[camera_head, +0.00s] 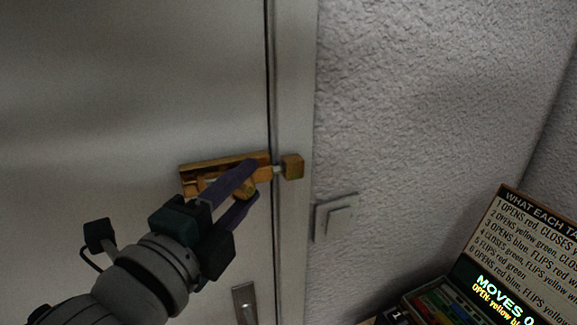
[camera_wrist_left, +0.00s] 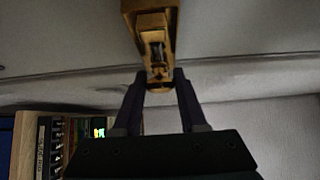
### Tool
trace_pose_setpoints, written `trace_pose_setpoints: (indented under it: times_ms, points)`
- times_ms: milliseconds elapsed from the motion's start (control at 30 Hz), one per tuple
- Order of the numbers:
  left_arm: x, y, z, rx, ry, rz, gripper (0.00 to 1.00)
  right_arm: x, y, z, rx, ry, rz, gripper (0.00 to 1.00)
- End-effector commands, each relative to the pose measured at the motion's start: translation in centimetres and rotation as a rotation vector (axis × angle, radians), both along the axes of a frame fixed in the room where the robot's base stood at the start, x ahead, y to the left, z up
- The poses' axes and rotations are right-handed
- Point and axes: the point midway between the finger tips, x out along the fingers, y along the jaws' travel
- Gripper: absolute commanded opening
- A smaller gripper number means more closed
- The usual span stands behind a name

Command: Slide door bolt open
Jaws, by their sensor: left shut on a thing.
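A brass door bolt (camera_head: 190,180) is mounted on the pale door (camera_head: 120,80), close to its right edge. A short grey rod (camera_head: 277,169) shows between the bolt's body and a brass keeper block (camera_head: 292,167) on the door frame, so it spans the door gap. My left gripper (camera_head: 250,182) comes from the lower left, its purple fingers either side of the bolt's brass knob (camera_head: 244,190). In the left wrist view, the dark fingers close on the knob end, below the bolt body (camera_wrist_left: 152,22). The fingers hide part of the bolt. My right gripper is not in view.
A metal door handle (camera_head: 244,302) is below the bolt. A light switch (camera_head: 335,215) is on the textured wall right of the frame. A lettered sign (camera_head: 525,245) and a box of coloured items (camera_head: 450,305) stand at lower right.

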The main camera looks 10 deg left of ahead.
Motion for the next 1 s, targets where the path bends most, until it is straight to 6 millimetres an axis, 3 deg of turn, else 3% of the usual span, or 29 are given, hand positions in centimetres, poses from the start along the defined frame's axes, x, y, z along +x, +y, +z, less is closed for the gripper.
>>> trace_pose_setpoints:
  times_ms: [200, 467, 700, 733, 1000]
  points:
    - [-0.2, 0.3, 0.0, 0.001, 0.001, 0.000, 0.00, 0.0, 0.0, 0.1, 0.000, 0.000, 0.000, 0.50]
    - [-2.0, 3.0, 0.1, 0.002, 0.002, 0.001, 0.00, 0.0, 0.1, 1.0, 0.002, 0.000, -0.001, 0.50]
    - [-2.0, 3.2, 0.0, 0.000, 0.000, 0.004, 0.00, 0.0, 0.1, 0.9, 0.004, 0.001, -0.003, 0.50]
    - [-2.0, 3.2, 0.0, 0.000, 0.000, 0.004, 0.44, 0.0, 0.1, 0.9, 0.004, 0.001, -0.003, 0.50]
    - [-2.0, 3.1, 0.0, 0.000, 0.000, 0.002, 0.72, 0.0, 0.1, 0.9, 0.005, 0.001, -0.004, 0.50]
